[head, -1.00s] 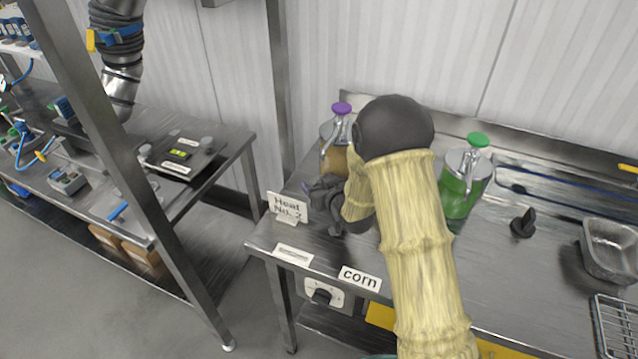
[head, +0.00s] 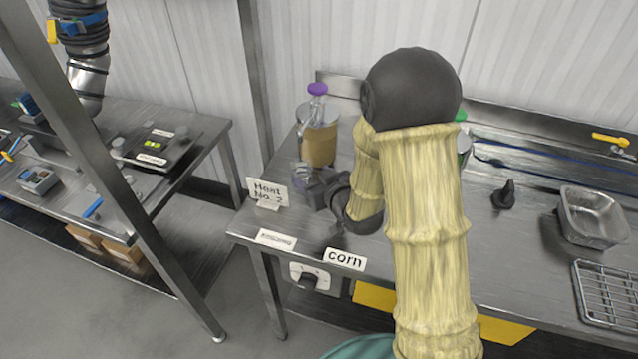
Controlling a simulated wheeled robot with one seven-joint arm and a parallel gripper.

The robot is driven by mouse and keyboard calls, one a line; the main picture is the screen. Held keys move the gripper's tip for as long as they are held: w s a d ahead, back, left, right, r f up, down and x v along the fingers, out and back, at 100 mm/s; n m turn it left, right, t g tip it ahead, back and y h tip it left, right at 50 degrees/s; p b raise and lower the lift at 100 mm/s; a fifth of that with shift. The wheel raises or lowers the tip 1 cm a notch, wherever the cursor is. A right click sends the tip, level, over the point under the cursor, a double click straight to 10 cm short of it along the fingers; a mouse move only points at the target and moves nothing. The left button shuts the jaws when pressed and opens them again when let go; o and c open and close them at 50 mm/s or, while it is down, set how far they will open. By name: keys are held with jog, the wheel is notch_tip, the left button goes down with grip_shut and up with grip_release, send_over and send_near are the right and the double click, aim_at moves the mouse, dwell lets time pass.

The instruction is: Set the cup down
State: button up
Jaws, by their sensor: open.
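My gripper (head: 318,188) is low over the left end of the steel table (head: 292,212), just right of the "Heat No. 2" sign. It points left and away from my arm, and its jaws are open. A small, pale, see-through shape (head: 301,171) shows at the fingertips and looks like the cup. It is too small and too covered by the fingers to tell if it touches them or rests flat on the table.
The "Heat No. 2" sign (head: 267,193) stands close left of my gripper. A purple-topped dispenser (head: 318,140) stands behind it. "Corn" label (head: 345,259) is at the front edge. A steel pan (head: 594,216) and wire rack (head: 608,292) are at right. A green-topped dispenser (head: 461,117) is mostly hidden.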

jog(key=v, duration=0.2)
jog(key=shift+s+d+r, duration=0.1)
jog(key=shift+s, duration=0.1)
dwell(0.5)
jog(key=s+d+m+g+h, duration=0.1)
jog(key=s+d, duration=0.1)
jog(key=d, duration=0.1)
jog(key=s+d+m+g+h, duration=0.1)
jog(key=d+h, duration=0.1)
jog(key=d, duration=0.1)
jog(key=s+d+m+g+h, duration=0.1)
jog(key=s+d+g+h, duration=0.1)
jog(key=d, duration=0.1)
jog(key=shift+s+d+f, duration=0.15)
jog(key=shift+s+f, duration=0.15)
jog(key=s+d+m+g, duration=0.1)
jog(key=s+d+g, duration=0.1)
jog(key=s, duration=0.4)
jog(key=s+d+r+m+g+h, duration=0.1)
jog(key=s+d+g, duration=0.1)
jog(key=s, duration=0.4)
jog(key=shift+s+m+g, duration=0.3)
jog(key=shift+s+g, duration=0.1)
jog(key=shift+g, duration=0.5)
